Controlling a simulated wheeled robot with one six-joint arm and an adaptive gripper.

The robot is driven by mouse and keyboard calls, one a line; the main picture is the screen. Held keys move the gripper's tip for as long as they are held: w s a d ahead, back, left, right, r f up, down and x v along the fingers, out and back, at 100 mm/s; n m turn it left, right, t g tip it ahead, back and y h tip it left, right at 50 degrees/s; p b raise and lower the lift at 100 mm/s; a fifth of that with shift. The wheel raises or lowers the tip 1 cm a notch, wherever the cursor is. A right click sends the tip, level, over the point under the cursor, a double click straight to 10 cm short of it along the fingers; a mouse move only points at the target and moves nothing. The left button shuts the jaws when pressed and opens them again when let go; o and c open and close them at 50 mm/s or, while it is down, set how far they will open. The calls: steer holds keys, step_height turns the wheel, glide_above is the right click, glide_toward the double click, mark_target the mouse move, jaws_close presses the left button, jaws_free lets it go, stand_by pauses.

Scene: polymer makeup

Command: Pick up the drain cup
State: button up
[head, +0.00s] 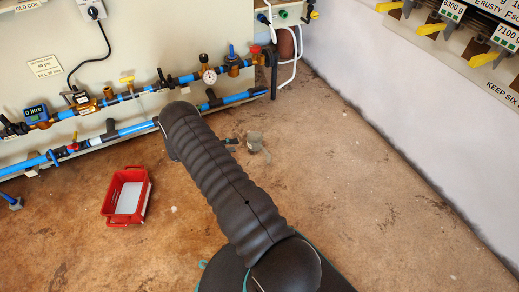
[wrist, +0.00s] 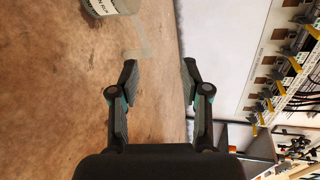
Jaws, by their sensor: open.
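A small grey cup (head: 254,142), which looks like the drain cup, stands on the brown floor just right of my arm in the head view. In the wrist view a grey-green cup (wrist: 112,5) with a pale label is cut off by the top edge, left of centre. A pale translucent strip lies below it there. My gripper (wrist: 159,76) is open and empty, its two fingers spread apart. The cup is beyond the fingertips and to the left, not between them. In the head view my arm hides most of the gripper.
A red crate (head: 122,221) with a white sheet inside stands on the floor at left. Blue pipes (head: 132,131) with valves and gauges run along the back wall. A white wall (head: 405,110) bounds the right, with yellow-handled hooks above. The floor right of the cup is clear.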

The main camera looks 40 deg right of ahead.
steer(key=f, duration=0.1)
steer(key=f+n, duration=0.1)
steer(key=f, duration=0.1)
steer(key=s+f+n, duration=0.1)
steer(key=f, duration=0.1)
steer(key=shift+d+h, duration=0.4)
steer(key=shift+d+f, duration=0.15)
steer(key=shift+d, duration=0.1)
glide_toward(262, 146)
steer(key=x, duration=0.4)
steer(key=shift+s+d+f, duration=0.15)
steer(key=shift+s+f, duration=0.25)
steer(key=shift+f, duration=0.05)
steer(key=shift+w+b+x, duration=0.15)
steer(key=shift+b+x, duration=0.05)
steer(key=shift+x, duration=1.2)
steer(key=shift+w+b+x, duration=0.1)
steer(key=shift+b+x, duration=0.05)
steer(key=shift+x, duration=1.25)
jaws_close()
